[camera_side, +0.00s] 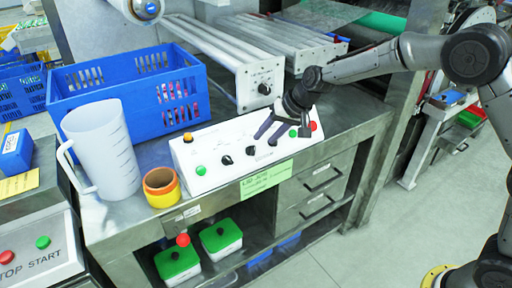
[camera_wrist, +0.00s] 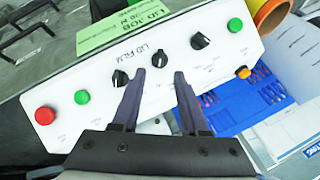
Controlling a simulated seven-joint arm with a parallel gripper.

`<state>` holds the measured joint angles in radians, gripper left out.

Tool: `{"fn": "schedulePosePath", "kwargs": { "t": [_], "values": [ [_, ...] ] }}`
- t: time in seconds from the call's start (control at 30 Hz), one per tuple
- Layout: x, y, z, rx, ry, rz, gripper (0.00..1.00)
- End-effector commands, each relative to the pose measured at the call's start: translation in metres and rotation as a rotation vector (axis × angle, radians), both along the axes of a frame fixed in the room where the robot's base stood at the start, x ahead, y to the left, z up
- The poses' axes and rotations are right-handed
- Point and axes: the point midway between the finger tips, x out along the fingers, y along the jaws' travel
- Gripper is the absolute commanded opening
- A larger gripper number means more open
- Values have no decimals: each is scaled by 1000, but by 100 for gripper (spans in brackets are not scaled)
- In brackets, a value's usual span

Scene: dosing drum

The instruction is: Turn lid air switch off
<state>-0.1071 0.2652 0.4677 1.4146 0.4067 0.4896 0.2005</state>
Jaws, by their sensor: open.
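The white control box (camera_side: 215,165) stands on the steel bench and carries a row of black rotary switches. In the wrist view these are a left switch (camera_wrist: 120,78), a middle switch (camera_wrist: 160,58) and a right switch (camera_wrist: 200,41). Their small printed labels are too blurred to tell which one is lid air. My gripper (camera_side: 267,135) is open and empty over the box's front; in the wrist view its fingertips (camera_wrist: 159,74) point toward the middle switch, with the left switch just outside the left finger. I cannot tell whether they touch anything.
A red button (camera_wrist: 45,115) and a green button (camera_wrist: 82,97) sit at one end of the box, an orange button (camera_side: 188,137) at the other. A blue crate (camera_side: 100,75), a clear jug (camera_side: 103,150) and a yellow-orange tape roll (camera_side: 161,187) stand nearby.

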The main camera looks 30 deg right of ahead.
Motion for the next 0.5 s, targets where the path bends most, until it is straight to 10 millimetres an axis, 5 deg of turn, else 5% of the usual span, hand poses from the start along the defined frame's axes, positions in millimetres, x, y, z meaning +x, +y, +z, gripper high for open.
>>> {"fn": "schedulePosePath", "kwargs": {
  "t": [0.2,0.5],
  "values": [
    [19,10,-35,0,2,0,44],
    [33,16,-57,1,-1,0,44]
  ]
}}
